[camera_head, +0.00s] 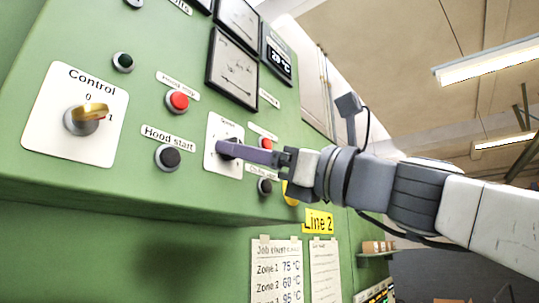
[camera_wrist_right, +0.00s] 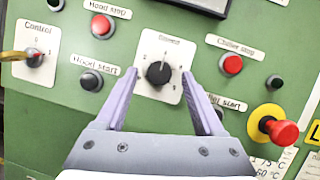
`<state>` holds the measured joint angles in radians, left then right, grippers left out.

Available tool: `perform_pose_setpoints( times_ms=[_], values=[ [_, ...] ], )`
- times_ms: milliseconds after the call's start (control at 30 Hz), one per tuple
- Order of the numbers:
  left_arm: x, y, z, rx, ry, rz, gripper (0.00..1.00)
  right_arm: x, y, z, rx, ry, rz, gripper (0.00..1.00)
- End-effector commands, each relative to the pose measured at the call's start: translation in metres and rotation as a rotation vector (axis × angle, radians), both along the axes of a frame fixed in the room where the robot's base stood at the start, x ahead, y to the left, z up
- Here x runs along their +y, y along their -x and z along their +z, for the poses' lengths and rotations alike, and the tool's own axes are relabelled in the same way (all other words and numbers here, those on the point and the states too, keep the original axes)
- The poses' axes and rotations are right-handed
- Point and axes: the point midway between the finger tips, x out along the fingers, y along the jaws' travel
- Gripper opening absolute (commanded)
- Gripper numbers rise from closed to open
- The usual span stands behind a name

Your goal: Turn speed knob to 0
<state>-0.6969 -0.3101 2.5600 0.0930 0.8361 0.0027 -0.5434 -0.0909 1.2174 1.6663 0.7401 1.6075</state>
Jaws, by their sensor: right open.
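The speed knob (camera_wrist_right: 158,74) is a round black knob on a white plate (camera_wrist_right: 172,47) with a scale around it. My right gripper (camera_wrist_right: 160,80) is open, with one purple finger on each side of the knob in the right wrist view. A gap shows between each finger and the knob there. In the head view the right gripper (camera_head: 224,149) reaches in from the right to the speed plate (camera_head: 212,136), and its finger hides most of the knob. I cannot tell whether the fingertips touch the panel. My left gripper is not in view.
Near the plate are the red hood stop button (camera_head: 178,101), the black hood start button (camera_head: 168,157) and a red chiller stop button (camera_wrist_right: 231,64). A yellow Control switch (camera_head: 88,114) sits at left. A red and yellow emergency knob (camera_wrist_right: 278,129) sticks out right of the gripper.

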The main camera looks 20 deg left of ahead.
Motion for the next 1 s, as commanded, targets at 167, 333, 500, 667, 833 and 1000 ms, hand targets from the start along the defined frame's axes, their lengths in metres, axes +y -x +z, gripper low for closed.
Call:
perform_pose_setpoints(
  times_ms=[167, 333, 500, 667, 833, 1000],
  values=[
    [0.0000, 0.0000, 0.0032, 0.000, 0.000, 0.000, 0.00, 0.0057, -0.0008, 0.0023, -0.002, 0.000, -0.001, 0.70],
    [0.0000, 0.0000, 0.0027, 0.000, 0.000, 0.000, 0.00, 0.0055, -0.0009, 0.0018, -0.002, 0.000, -0.001, 0.70],
    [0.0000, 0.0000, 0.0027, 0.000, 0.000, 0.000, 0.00, 0.0054, -0.0008, 0.0018, -0.002, 0.000, -0.001, 0.13],
    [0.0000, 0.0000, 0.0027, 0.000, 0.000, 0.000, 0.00, 0.0053, -0.0007, 0.0018, -0.002, 0.001, 0.000, 0.00],
    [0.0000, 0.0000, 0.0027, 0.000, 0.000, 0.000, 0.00, 0.0051, -0.0011, 0.0020, -0.022, 0.008, 0.000, 0.00],
    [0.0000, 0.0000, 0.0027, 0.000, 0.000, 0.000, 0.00, 0.0048, -0.0026, 0.0022, -0.083, 0.031, -0.001, 0.00]
  ],
)
